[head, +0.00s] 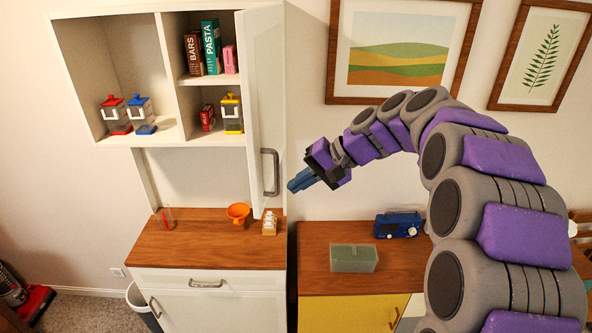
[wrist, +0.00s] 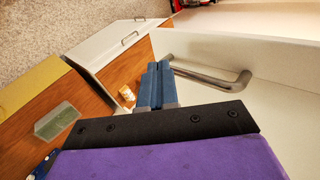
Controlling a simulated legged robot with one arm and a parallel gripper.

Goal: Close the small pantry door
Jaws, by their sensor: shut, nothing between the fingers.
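The small pantry door (head: 262,105) is white and hinged at the right side of the upper cabinet. It stands swung open, so the shelves behind it show. Its grey bar handle (head: 270,172) is near the lower part of the door. My gripper (head: 300,182) is just right of the handle in the head view, with its blue fingers together and empty. In the wrist view the door (wrist: 270,110) fills the right side, and the handle (wrist: 210,76) lies right beside my fingertips (wrist: 158,70). I cannot tell whether they touch.
The open shelves (head: 160,134) hold dispensers and boxes. The wooden counter (head: 200,250) below has an orange funnel (head: 238,212) and a small carton (head: 269,223). A green box (head: 353,258) and blue radio (head: 398,224) are on the right cabinet.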

